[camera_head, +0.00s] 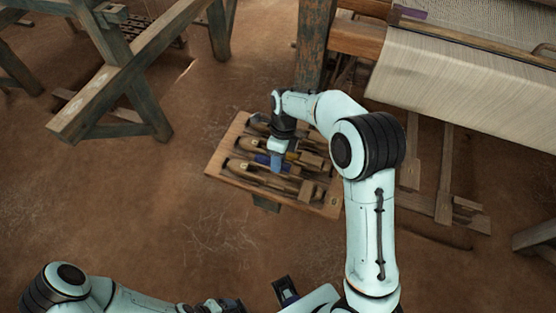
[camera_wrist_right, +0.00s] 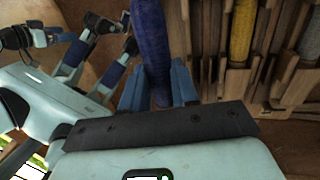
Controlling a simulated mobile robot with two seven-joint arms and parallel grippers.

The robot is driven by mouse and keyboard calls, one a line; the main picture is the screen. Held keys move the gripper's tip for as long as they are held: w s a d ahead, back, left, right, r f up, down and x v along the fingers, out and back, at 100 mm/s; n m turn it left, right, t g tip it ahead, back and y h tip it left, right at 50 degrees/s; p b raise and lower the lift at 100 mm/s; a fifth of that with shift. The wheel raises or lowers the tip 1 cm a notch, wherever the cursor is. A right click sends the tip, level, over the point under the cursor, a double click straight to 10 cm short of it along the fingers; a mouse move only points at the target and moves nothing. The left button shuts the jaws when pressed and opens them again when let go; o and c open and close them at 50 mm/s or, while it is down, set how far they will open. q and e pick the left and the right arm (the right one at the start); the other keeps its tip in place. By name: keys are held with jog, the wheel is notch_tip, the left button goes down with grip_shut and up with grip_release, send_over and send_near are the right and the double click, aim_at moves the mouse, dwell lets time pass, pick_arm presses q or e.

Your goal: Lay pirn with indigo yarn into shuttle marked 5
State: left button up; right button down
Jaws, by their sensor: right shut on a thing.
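My right gripper (camera_head: 277,166) is shut on the pirn with indigo yarn (camera_head: 263,159), over the wooden board of shuttles. In the right wrist view the indigo yarn (camera_wrist_right: 151,45) runs up from between the blue fingers (camera_wrist_right: 158,88). The lower end of the pirn is hidden by the gripper. Several wooden shuttles (camera_head: 262,173) lie side by side on the board. No shuttle number is readable, so I cannot tell which one is marked 5. My left arm (camera_head: 70,285) is at the bottom left; its jaw state is unclear.
The wooden board (camera_head: 222,160) stands low above the earthen floor. In the wrist view, yellow yarn (camera_wrist_right: 242,30) and paler yarn (camera_wrist_right: 311,42) lie in wooden shuttles. The loom with pale cloth (camera_head: 450,90) is at upper right, a timber frame (camera_head: 115,70) at upper left. Floor left of the board is clear.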

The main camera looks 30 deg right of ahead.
jog(key=shift+f+b, duration=2.3)
jog(key=shift+f, duration=0.4)
pick_arm(q)
jog(key=shift+s+f+b, duration=0.2)
jog(key=shift+f, duration=0.75)
jog(key=shift+s+f+b, duration=0.15)
jog(key=shift+s+f, duration=0.1)
jog(key=shift+f, duration=0.75)
jog(key=shift+s+f+b, duration=0.2)
jog(key=shift+f, duration=0.75)
pick_arm(e)
jog(key=shift+f, duration=1.4)
jog(key=c, duration=0.8)
grip_release()
jog(key=shift+r, duration=0.1)
notch_tip(320, 180, up, 6)
jog(key=p, duration=0.6)
jog(key=shift+r, duration=0.2)
jog(key=shift+r+p, duration=0.65)
jog(key=shift+r, duration=0.2)
pick_arm(q)
notch_tip(320, 180, up, 7)
jog(key=w, duration=0.2)
pick_arm(e)
jog(key=shift+f, duration=0.1)
